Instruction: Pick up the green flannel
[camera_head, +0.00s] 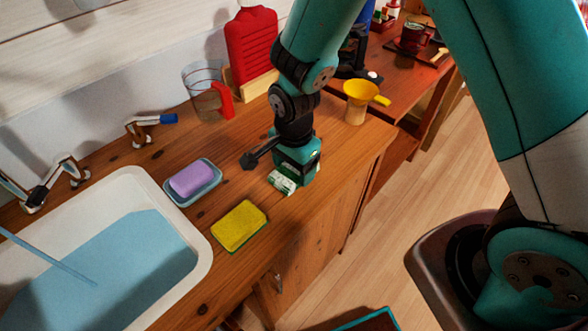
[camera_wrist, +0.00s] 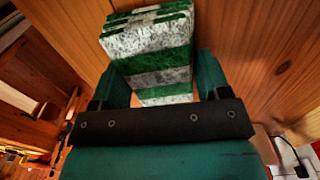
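The green flannel is a folded cloth with green and white stripes. It lies on the wooden counter near its front edge, partly hidden by my gripper in the head view (camera_head: 283,182). In the wrist view the flannel (camera_wrist: 155,50) fills the upper middle and runs down between my two fingers. My gripper (camera_head: 292,172) points down over the flannel. In the wrist view my gripper (camera_wrist: 163,85) has its fingers spread, one on each side of the cloth. The left finger overlaps the cloth's edge in the picture; the right finger is very close beside it. Contact is unclear.
A yellow sponge (camera_head: 239,226) and a purple soap in a blue dish (camera_head: 194,181) lie to the left. The water-filled sink (camera_head: 201,243) is farther left. A glass jug (camera_head: 206,92), a red bottle (camera_head: 251,45) and a yellow funnel (camera_head: 366,92) stand behind.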

